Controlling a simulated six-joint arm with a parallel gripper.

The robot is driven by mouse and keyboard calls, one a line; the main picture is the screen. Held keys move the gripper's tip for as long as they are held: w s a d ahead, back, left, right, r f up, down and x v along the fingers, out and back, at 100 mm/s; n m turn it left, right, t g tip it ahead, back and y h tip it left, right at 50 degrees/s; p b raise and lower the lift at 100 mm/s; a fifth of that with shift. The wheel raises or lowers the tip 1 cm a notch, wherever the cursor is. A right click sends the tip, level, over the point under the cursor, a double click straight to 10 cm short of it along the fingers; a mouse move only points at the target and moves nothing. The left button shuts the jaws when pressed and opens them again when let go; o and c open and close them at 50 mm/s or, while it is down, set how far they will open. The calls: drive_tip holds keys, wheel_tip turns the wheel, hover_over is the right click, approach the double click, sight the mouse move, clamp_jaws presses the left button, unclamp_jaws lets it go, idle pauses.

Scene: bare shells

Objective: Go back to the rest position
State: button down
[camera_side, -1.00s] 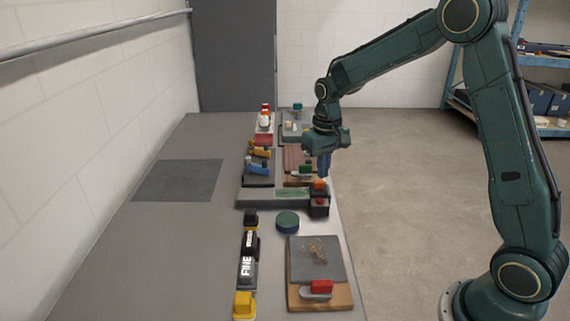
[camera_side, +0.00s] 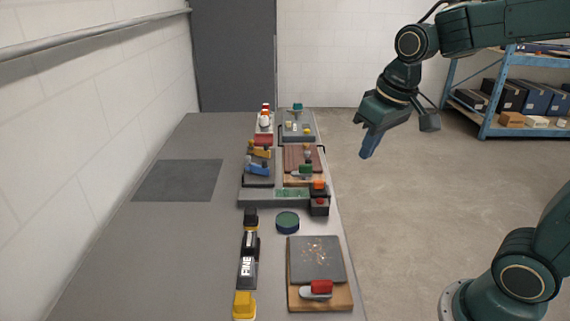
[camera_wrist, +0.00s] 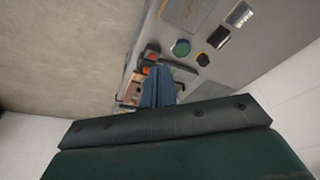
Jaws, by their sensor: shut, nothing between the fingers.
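My gripper (camera_side: 368,147) has blue fingers, shut with nothing between them. In the side view it hangs in the air to the right of the bench (camera_side: 100,262), above the open floor and clear of everything on the bench. In the wrist view its blue fingers (camera_wrist: 158,88) point toward the bench, which lies well beyond them. My dark green arm reaches in from the upper right of the side view.
The bench holds a board with crumbs (camera_side: 316,258), a round green tin (camera_side: 287,222), a block marked FINE (camera_side: 247,268) and several small tools on trays. A blue shelf (camera_side: 500,128) stands at the back right. The concrete floor (camera_side: 400,235) between is clear.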

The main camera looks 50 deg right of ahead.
drive_tip(key=s+a+n+t, duration=0.1)
drive_tip(key=s+a+t, duration=0.1)
drive_tip(key=s, duration=1)
drive_tip(key=shift+s+a+r, duration=0.2)
drive_tip(key=shift+s+r, duration=0.1)
drive_tip(key=shift+r, duration=0.05)
idle(0.5)
